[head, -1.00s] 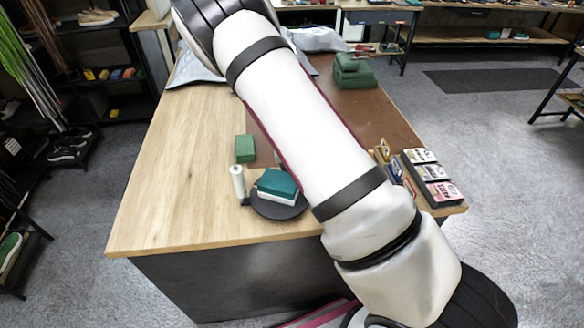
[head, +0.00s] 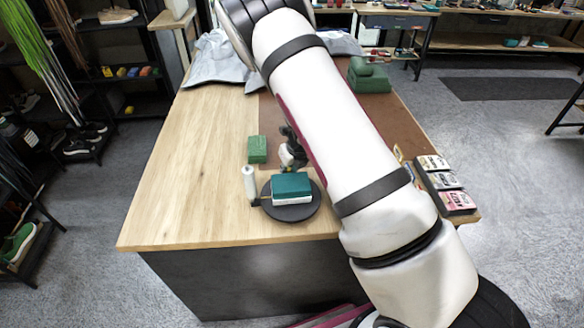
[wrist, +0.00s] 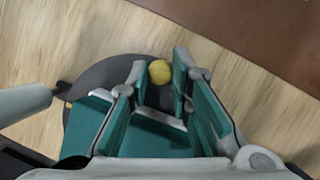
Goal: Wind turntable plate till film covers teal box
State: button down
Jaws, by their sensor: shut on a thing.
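The teal box (head: 291,186), with a white lower band, sits on the round dark turntable plate (head: 300,212) near the table's front edge. A pale film roll (head: 249,184) stands upright at the plate's left; it also shows in the wrist view (wrist: 24,103). I cannot make out film on the box. My gripper (head: 290,158) is behind the box, partly hidden by my arm. In the wrist view, my gripper (wrist: 160,80) has its fingers closed around a round yellow knob (wrist: 160,71) at the plate's edge (wrist: 100,78). The box shows partly beneath the fingers.
A green block (head: 257,149) lies behind the roll. Stacked green blocks (head: 369,80) stand at the back right, and a grey cloth (head: 222,62) lies at the back left. A card rack (head: 446,184) is at the right edge. The table's left side is clear.

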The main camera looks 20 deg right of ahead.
aim_at(267, 191)
jog(key=shift+w+a+n+y, duration=0.1)
jog(key=shift+a+n+y, duration=0.3)
jog(key=shift+a+n, duration=0.5)
jog(key=shift+w+a+n+y, duration=0.1)
jog(key=shift+a+n+y, duration=0.35)
jog(key=shift+n, duration=0.85)
jog(key=shift+s+a+n+g+y, duration=0.15)
jog(key=shift+a+n+g+y, duration=0.15)
jog(key=shift+a+n, duration=0.4)
jog(key=shift+s+a+n+g+y, duration=0.1)
jog(key=shift+a+n+g+y, duration=0.2)
jog(key=shift+n, duration=0.6)
jog(key=shift+s+a+n+g+y, duration=0.25)
jog(key=shift+a+n, duration=0.25)
jog(key=shift+n, duration=0.35)
jog(key=shift+s+a+n+g+y, duration=0.1)
jog(key=shift+s+a+n+g, duration=0.35)
jog(key=shift+n, duration=0.4)
jog(key=shift+s+a+n+g, duration=0.25)
jog(key=shift+s+a+n, duration=0.15)
jog(key=shift+n, duration=0.4)
jog(key=shift+s+a+n+g, duration=0.25)
jog(key=shift+a+n, duration=0.15)
jog(key=shift+n, duration=0.4)
jog(key=shift+s, duration=0.1)
jog(key=c, duration=1.7)
grip_release()
